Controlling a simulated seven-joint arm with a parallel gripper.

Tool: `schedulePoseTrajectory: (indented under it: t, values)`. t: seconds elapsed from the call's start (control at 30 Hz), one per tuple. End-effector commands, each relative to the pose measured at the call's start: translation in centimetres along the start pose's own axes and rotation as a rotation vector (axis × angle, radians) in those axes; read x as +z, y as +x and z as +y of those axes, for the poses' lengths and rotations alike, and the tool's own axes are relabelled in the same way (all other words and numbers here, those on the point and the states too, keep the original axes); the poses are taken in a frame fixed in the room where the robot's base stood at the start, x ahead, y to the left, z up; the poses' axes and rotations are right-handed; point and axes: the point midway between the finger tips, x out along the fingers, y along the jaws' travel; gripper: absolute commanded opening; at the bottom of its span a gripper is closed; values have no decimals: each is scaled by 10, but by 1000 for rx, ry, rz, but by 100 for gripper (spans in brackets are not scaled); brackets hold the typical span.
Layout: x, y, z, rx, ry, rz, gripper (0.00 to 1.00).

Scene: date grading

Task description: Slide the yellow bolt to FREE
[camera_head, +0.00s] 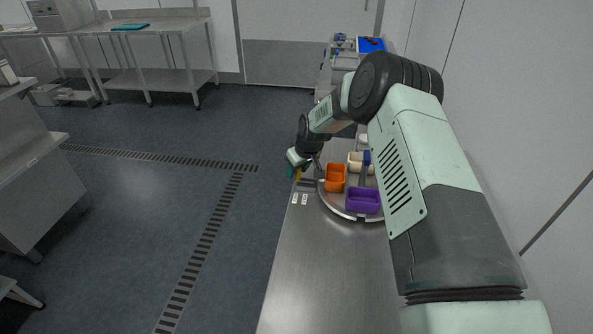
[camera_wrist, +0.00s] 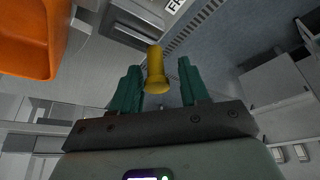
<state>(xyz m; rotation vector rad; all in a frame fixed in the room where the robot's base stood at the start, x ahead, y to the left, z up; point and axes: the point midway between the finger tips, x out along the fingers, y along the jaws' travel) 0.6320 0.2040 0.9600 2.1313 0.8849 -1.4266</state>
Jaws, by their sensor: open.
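The yellow bolt knob (camera_wrist: 156,72) stands between the two green fingers of my gripper (camera_wrist: 159,66) in the wrist view. The fingers are apart, with a visible gap on each side of the knob. A white label (camera_wrist: 174,5), cut off at the top edge, shows the letters "FR". In the head view, my gripper (camera_head: 293,172) is at the left edge of the steel bench, and a small bit of the yellow bolt (camera_head: 298,174) shows beside it. The bolt's seat and its exact position along its slide are hard to make out.
A round tray (camera_head: 345,213) beside my gripper holds an orange bin (camera_head: 335,187), a purple bin (camera_head: 363,201) and a cream bin (camera_head: 354,158). The orange bin is close by in the wrist view (camera_wrist: 30,65). The near bench top (camera_head: 320,270) is clear.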

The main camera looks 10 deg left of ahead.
Motion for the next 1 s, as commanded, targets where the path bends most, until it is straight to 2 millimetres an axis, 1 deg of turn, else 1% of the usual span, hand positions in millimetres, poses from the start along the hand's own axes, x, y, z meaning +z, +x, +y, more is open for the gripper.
schedulePoseTrajectory:
  t: [0.03, 0.2, 0.3, 0.43, 0.5, 0.6, 0.93, 1.0]
  values:
    - [-1, -10, 1, 2, 0, 3, 45]
    - [-1, -45, 0, 2, 0, 3, 45]
    - [-1, -64, 0, 1, 0, 2, 45]
    - [-1, -84, 0, 1, 0, 2, 45]
    - [0, -91, 0, 0, 0, 1, 45]
    - [0, -96, -1, -1, 0, 0, 45]
    - [0, -98, -1, -1, 0, 0, 45]
    - [-1, -105, 0, 5, 0, -1, 45]
